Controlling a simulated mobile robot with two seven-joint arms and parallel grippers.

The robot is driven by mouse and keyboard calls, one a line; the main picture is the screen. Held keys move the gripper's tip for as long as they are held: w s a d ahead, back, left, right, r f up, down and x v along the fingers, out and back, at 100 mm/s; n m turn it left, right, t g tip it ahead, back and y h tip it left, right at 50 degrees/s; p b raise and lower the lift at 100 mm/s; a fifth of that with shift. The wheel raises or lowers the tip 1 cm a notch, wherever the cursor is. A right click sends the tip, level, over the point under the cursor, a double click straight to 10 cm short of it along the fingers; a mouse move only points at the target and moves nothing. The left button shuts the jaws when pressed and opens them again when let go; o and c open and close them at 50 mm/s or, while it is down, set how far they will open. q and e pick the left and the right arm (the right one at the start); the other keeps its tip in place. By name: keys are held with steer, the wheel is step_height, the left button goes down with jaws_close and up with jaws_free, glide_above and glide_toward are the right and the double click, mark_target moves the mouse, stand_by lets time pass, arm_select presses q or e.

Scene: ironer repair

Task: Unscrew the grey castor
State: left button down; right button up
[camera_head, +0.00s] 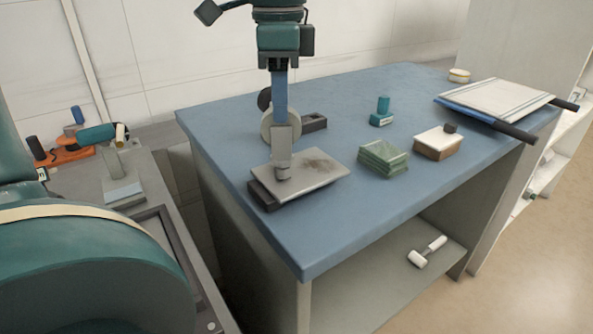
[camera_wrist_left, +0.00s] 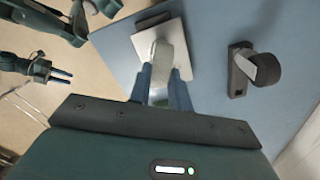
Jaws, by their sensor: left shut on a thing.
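My left gripper (camera_head: 280,120) points straight down over the blue table, its blue fingers shut on an upright grey metal piece (camera_head: 282,145). That piece (camera_wrist_left: 163,70) shows between the fingers in the left wrist view, and its lower end meets a square metal plate (camera_head: 318,168). I cannot tell whether it is fixed to the plate. A castor with a dark wheel (camera_wrist_left: 266,70), grey fork and dark base lies beside it. In the head view this castor (camera_head: 268,124) is partly hidden behind the gripper. My right gripper (camera_wrist_left: 62,75) is empty, its fingers slightly apart, away from the table.
The plate rests on a dark block (camera_head: 262,195). On the blue table (camera_head: 330,225) are green pads (camera_head: 384,158), a brown block with a white top (camera_head: 437,143), a teal stamp-like object (camera_head: 382,112) and a board (camera_head: 500,97).

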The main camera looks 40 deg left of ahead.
arm_select(q)
steer(key=c, duration=1.4)
jaws_free()
step_height(320, 180, up, 5)
steer(key=p, duration=0.4)
steer(key=shift+r, duration=0.1)
